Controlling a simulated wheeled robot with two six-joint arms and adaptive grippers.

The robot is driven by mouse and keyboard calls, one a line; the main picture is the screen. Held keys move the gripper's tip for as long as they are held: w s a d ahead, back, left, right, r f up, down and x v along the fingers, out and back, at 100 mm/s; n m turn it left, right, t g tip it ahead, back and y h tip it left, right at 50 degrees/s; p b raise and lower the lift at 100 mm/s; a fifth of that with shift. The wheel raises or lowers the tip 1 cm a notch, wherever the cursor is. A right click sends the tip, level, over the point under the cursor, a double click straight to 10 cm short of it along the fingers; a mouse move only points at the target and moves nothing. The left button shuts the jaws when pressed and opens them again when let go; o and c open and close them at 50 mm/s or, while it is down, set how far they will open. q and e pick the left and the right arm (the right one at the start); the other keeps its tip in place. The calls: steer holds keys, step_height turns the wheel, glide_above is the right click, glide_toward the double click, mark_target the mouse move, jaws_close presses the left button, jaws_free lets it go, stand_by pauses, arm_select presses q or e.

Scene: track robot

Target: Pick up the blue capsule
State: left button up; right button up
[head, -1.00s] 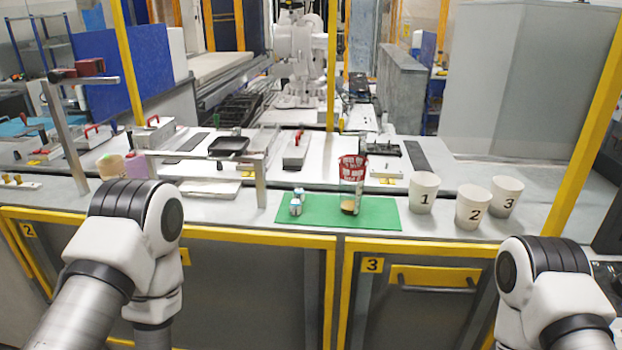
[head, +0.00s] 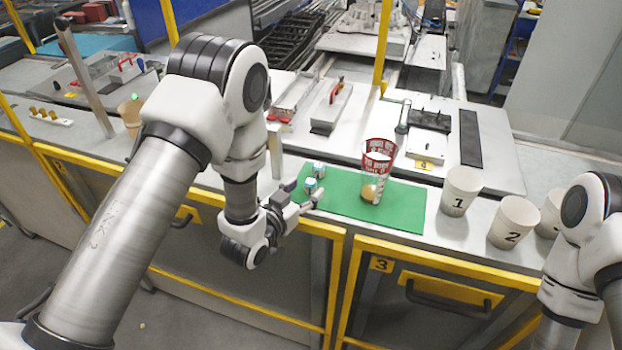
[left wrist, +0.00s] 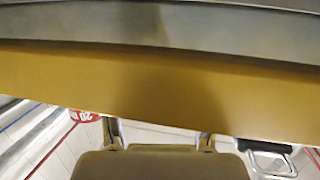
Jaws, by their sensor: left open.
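Two small white-and-blue capsules stand at the left end of the green mat (head: 345,208): one farther back (head: 319,170) and one nearer (head: 310,186). I cannot tell which is the blue capsule. My left gripper (head: 304,192) is open at the mat's front-left corner, its fingertips close to the nearer capsule; I cannot tell whether they touch. In the left wrist view the open fingers (left wrist: 158,142) show at the bottom, and neither capsule is visible. My right arm shows at the right edge of the head view, but its gripper is out of view.
A clear cup with red print (head: 379,152) stands on the mat's middle. Numbered white cups (head: 460,192) stand right of the mat. A metal post (head: 275,150) rises just left of the mat. The bench's yellow front edge (head: 325,230) lies close to my left gripper.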

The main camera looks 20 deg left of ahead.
mark_target(311, 192)
arm_select(q)
steer(key=x, duration=0.3)
steer(key=shift+w+f, duration=0.1)
steer(key=shift+w, duration=0.05)
steer(key=shift+w+f, duration=0.25)
steer(key=shift+w, duration=0.05)
steer(key=shift+s, duration=0.2)
steer(key=c, duration=0.3)
steer(key=shift+s+r, duration=0.15)
steer(key=c, duration=0.7)
arm_select(e)
steer(key=shift+w+r, duration=0.35)
steer(key=shift+r, duration=0.2)
